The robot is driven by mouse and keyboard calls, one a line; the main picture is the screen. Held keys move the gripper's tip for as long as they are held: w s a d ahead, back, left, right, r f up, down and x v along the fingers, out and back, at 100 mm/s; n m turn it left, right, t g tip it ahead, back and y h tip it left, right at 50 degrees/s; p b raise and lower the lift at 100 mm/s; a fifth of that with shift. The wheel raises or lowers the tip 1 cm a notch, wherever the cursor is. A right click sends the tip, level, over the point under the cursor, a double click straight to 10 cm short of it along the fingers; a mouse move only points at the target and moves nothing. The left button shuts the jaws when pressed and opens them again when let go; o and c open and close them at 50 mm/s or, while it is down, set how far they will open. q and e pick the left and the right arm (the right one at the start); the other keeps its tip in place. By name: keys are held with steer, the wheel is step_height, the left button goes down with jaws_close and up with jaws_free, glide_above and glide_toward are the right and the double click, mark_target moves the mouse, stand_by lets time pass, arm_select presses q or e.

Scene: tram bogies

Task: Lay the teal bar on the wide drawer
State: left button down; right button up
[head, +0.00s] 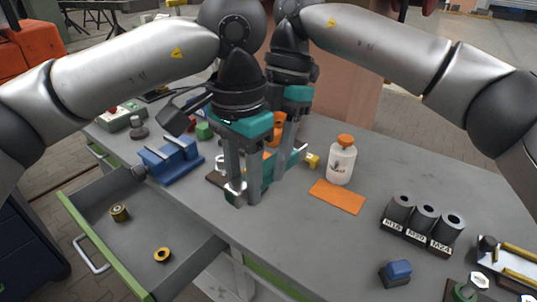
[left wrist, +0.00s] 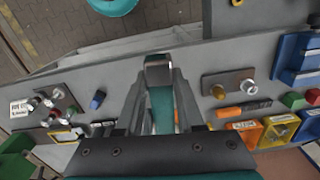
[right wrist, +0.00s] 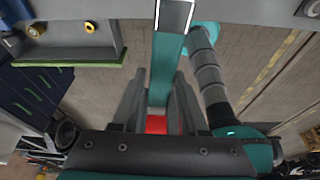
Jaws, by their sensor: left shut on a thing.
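The teal bar (head: 267,172) runs between my two grippers, low over the grey bench, mostly hidden by their fingers in the head view. My left gripper (head: 240,195) is shut on it near one end; the bar also shows between the fingers in the left wrist view (left wrist: 160,108), with a silvery end. My right gripper (head: 283,165) is farther back. In the right wrist view the bar (right wrist: 168,65) passes between its fingers with small gaps seeming to remain, so it looks open around the bar. The wide drawer (head: 95,240) with a green front stands pulled out at the left.
Two brass parts (head: 119,212) (head: 162,255) lie in the drawer, with bare floor around them. A blue vise (head: 168,160) stands left of the grippers. A white bottle (head: 341,165), an orange pad (head: 337,197) and a socket rack (head: 422,222) are to the right.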

arm_select(q)
steer(key=shift+s+d, duration=0.15)
steer(key=shift+d, duration=0.1)
arm_select(e)
steer(key=shift+w+a, duration=0.1)
steer(key=shift+a, duration=0.05)
jaws_close()
arm_select(q)
steer(key=c, duration=0.8)
jaws_free()
steer(key=o, duration=0.4)
steer(key=shift+c, duration=0.2)
steer(key=shift+a, duration=0.1)
